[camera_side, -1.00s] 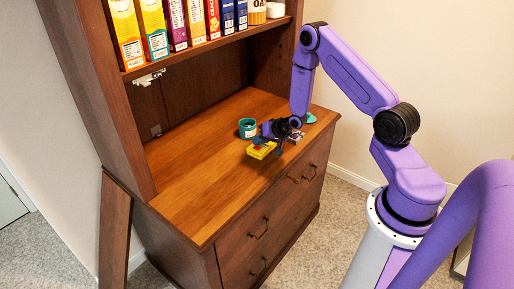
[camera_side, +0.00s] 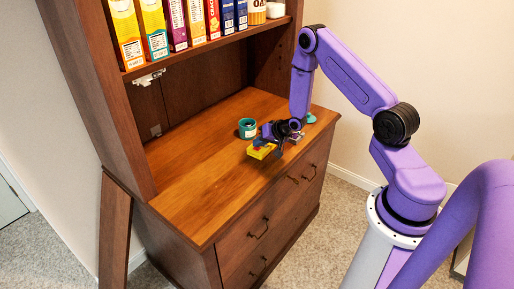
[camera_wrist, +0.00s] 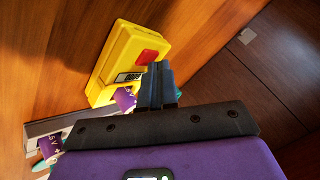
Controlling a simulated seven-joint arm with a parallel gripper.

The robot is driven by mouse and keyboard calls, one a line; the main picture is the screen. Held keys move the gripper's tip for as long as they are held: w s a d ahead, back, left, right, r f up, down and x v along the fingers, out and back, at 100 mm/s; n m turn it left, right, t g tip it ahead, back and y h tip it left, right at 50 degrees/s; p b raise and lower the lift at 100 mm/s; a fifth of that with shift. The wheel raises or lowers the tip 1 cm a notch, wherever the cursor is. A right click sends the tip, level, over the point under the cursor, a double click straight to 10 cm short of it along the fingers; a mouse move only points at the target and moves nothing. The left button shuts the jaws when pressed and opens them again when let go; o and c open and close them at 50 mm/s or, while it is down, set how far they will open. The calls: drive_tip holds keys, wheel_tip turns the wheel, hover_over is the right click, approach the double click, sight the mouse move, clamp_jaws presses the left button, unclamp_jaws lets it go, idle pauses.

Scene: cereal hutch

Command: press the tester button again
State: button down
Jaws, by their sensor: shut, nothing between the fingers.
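The yellow tester (camera_side: 257,153) lies on the wooden counter in the side view, partly covered by my gripper (camera_side: 266,138). In the wrist view the tester (camera_wrist: 124,48) shows a red square button (camera_wrist: 147,57) and a small display (camera_wrist: 129,77) below it. My gripper (camera_wrist: 159,68) is shut and empty. Its dark fingertips overlap the lower right of the button in the wrist view. I cannot tell whether they touch it. A purple battery (camera_wrist: 124,98) sits at the tester's lower end.
A grey holder (camera_wrist: 40,132) with another purple battery (camera_wrist: 50,146) lies beside the tester. A teal cup (camera_side: 247,129) stands just behind it. Cereal boxes (camera_side: 175,22) fill the shelf above. The counter's left side (camera_side: 195,195) is bare.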

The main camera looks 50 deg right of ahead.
sight(259, 149)
drive_tip(key=shift+r, duration=0.8)
drive_tip(key=shift+r, duration=2.5)
drive_tip(key=s+a+r+n+g, duration=0.2)
drive_tip(key=s+a+r+n, duration=0.3)
drive_tip(key=a, duration=0.5)
drive_tip(key=s+a+r+n+g, duration=0.2)
drive_tip(key=s+a+r+n, duration=0.35)
drive_tip(key=a, duration=0.35)
drive_tip(key=s+a+r+n+g, duration=0.1)
drive_tip(key=s+r+n, duration=0.1)
drive_tip(key=s, duration=0.6)
drive_tip(key=s+r+n+g, duration=0.2)
drive_tip(key=s+r+n, duration=0.1)
drive_tip(key=s, duration=0.6)
drive_tip(key=s+a+r+n+g, duration=0.1)
drive_tip(key=s+r+n+g, duration=0.1)
drive_tip(key=s+n, duration=0.3)
drive_tip(key=s, duration=0.3)
drive_tip(key=shift+s+a+r+h, duration=0.15)
drive_tip(key=shift+a+r+h, duration=0.05)
drive_tip(key=shift+a+h, duration=0.1)
